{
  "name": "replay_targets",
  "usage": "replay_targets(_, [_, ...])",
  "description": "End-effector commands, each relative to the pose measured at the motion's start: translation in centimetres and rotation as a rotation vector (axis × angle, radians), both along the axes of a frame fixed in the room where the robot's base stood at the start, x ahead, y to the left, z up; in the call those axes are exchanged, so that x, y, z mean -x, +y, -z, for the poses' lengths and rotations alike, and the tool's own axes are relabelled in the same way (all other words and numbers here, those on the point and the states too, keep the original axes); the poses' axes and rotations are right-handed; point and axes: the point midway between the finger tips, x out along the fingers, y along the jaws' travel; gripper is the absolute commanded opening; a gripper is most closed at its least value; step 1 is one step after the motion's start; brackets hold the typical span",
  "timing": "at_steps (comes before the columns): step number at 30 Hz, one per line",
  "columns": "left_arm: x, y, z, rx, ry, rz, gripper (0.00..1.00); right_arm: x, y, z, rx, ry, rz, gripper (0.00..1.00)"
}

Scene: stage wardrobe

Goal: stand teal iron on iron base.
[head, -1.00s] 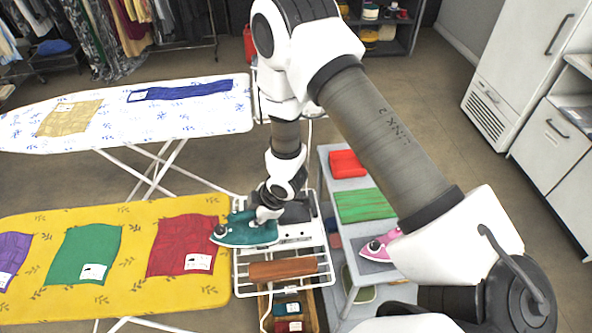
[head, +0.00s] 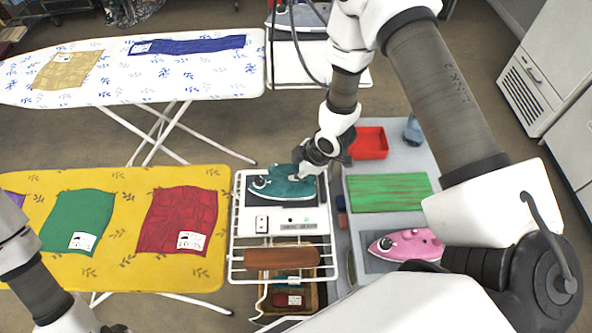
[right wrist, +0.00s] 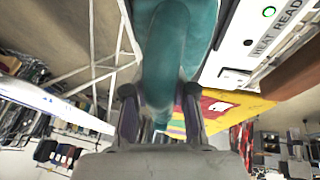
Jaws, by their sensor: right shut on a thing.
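The teal iron (head: 285,186) is over the back part of the white iron base (head: 300,222), whose dark rest plate shows around it. Its pointed end faces left. I cannot tell whether it touches the plate. My right gripper (head: 305,172) is shut on the iron's handle, reaching in from the right. In the right wrist view the fingers (right wrist: 160,105) close around the teal handle (right wrist: 168,55), and the base (right wrist: 250,45) shows a green light and a "HEAT READY" label. My left arm shows at the lower left, its gripper outside the picture.
The base sits on a white wire rack (head: 237,240) beside the yellow ironing board (head: 130,220). A brown wooden bar (head: 282,257) lies in front. At right, a grey cart (head: 390,222) holds a pink iron (head: 408,245), green board (head: 388,192) and red tray (head: 370,143).

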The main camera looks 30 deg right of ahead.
Motion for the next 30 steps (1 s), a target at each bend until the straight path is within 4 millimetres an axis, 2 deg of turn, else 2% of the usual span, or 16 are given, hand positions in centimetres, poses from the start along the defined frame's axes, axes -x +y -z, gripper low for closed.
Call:
replay_targets(5, [0.0, 0.0, 0.0, 0.000, -0.001, 0.001, 0.50, -0.1, 0.0, 0.0, -0.001, -0.001, 0.000, 0.00])
replay_targets(6, [0.0, 0.0, 0.1, 0.000, -0.001, 0.001, 0.50, 0.0, 0.0, 0.1, 0.000, 0.000, 0.000, 0.26])
replay_targets(8, [0.0, 0.0, 0.0, 0.000, -0.001, 0.001, 0.50, 0.0, 0.0, 0.0, 0.000, 0.000, 0.000, 0.47])
replay_targets(9, [0.0, 0.0, 0.0, 0.000, -0.001, 0.001, 0.50, 0.0, 0.0, 0.0, 0.000, 0.000, 0.000, 0.50])
replay_targets(20, [0.0, 0.0, 0.0, 0.000, -0.001, 0.001, 0.50, 0.1, -0.1, -0.5, 0.000, 0.000, 0.002, 0.50])
replay_targets(23, [0.0, 0.0, 0.6, 0.000, -0.001, 0.001, 0.50, 0.5, -0.5, -1.9, -0.002, -0.004, 0.004, 0.50])
replay_targets(30, [0.0, 0.0, 1.9, 0.000, -0.001, 0.001, 0.50, 2.7, -2.1, -7.6, -0.005, -0.006, 0.005, 0.50])
